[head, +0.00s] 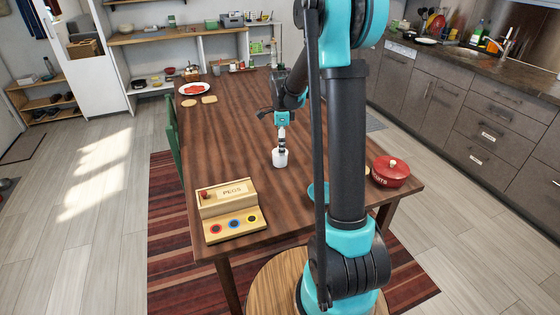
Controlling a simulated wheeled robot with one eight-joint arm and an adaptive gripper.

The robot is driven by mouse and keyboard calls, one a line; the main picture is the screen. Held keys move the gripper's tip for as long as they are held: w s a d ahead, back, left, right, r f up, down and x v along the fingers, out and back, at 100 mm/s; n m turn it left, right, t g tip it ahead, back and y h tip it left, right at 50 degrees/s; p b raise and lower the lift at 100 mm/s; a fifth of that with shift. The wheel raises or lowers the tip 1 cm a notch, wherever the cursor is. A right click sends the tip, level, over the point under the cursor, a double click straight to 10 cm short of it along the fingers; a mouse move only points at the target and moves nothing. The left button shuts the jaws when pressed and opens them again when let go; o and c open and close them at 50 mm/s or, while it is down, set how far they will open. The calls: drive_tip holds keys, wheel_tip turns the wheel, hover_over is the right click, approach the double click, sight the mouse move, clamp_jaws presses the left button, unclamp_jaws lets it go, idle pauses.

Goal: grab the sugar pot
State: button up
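A small white pot (280,159), likely the sugar pot, stands on the wooden table (240,120) near its middle. No label on it can be read. My gripper (282,147) is at the end of my arm, pointing down right at the top of the white pot. The fingers are too small and too covered to tell whether they are open or shut, or whether they touch the pot.
A wooden PEGS box (232,212) sits at the table's front left. A red lidded pot (390,171) is at the front right, with a teal bowl (318,192) partly behind my arm. A plate with red food (193,88) is at the far left. The table's middle left is clear.

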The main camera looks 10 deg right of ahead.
sight(280, 158)
drive_tip(key=shift+a+f, duration=0.15)
drive_tip(key=shift+f, duration=1.2)
drive_tip(key=shift+a+f, duration=0.1)
drive_tip(key=shift+f, duration=1.25)
drive_tip(key=c, duration=1.5)
drive_tip(key=shift+r, duration=0.1)
